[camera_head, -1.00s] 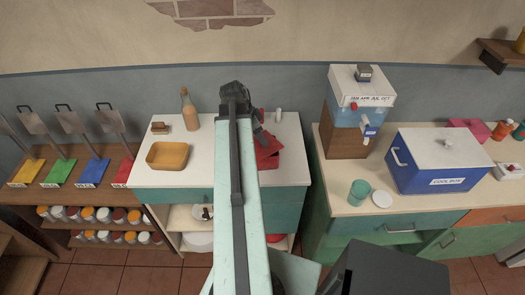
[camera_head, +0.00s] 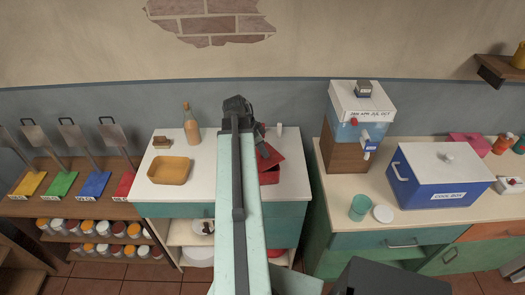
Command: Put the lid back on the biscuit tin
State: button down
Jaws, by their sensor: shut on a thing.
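The red biscuit tin (camera_head: 269,178) stands on the white counter top (camera_head: 215,185), partly hidden behind my arm. A flat red piece that looks like its lid (camera_head: 274,161) is tilted just above the tin. I cannot tell whether the two touch. My gripper (camera_head: 265,150) is at the upper left of the red lid, pointing down, and is shut on it. My arm hides the left side of the tin and much of the grip.
An orange tray (camera_head: 169,171), a bottle (camera_head: 192,126) and a small brown block (camera_head: 162,142) stand left of my arm. A small white cylinder (camera_head: 279,130) is behind the tin. Further right are a drink dispenser (camera_head: 358,130), a green cup (camera_head: 359,207) and a blue cool box (camera_head: 440,178).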

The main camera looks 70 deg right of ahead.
notch_tip(320, 180, up, 9)
jog(key=p, duration=0.7)
jog(key=shift+f, duration=0.2)
notch_tip(320, 180, down, 10)
jog(key=b, duration=0.9)
jog(key=shift+r, duration=0.1)
jog(key=shift+b, duration=0.35)
dwell(0.5)
jog(key=c, duration=0.6)
grip_release()
notch_tip(320, 180, up, 7)
jog(key=p, duration=0.7)
